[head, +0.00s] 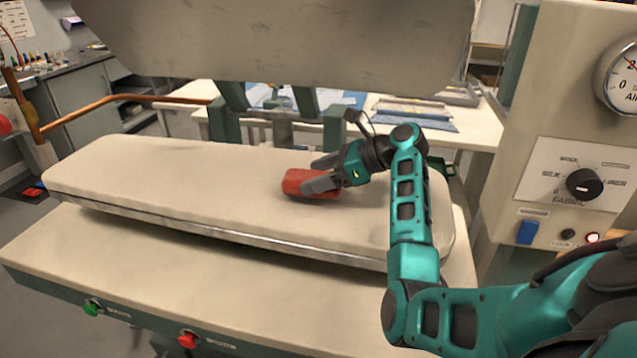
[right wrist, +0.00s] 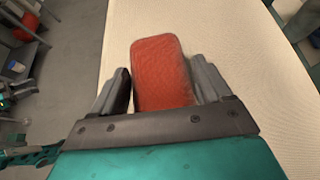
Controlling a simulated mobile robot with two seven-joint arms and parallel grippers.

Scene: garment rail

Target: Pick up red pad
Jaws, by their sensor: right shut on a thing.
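The red pad (head: 298,182) is a small soft-looking block on the cream padded board of the press, right of the board's middle. My right gripper (head: 318,173) reaches it from the right and is shut on it. In the right wrist view the red pad (right wrist: 161,72) stands between the two grey fingers of my right gripper (right wrist: 162,90), one on each side. I cannot tell whether the pad touches the board or is just above it. My left gripper is not in view.
The cream padded board (head: 150,180) is otherwise clear. The raised upper plate (head: 280,40) hangs above and behind it. A control panel (head: 575,185) with a dial stands at the right. A copper-coloured bar (head: 130,100) runs at the left.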

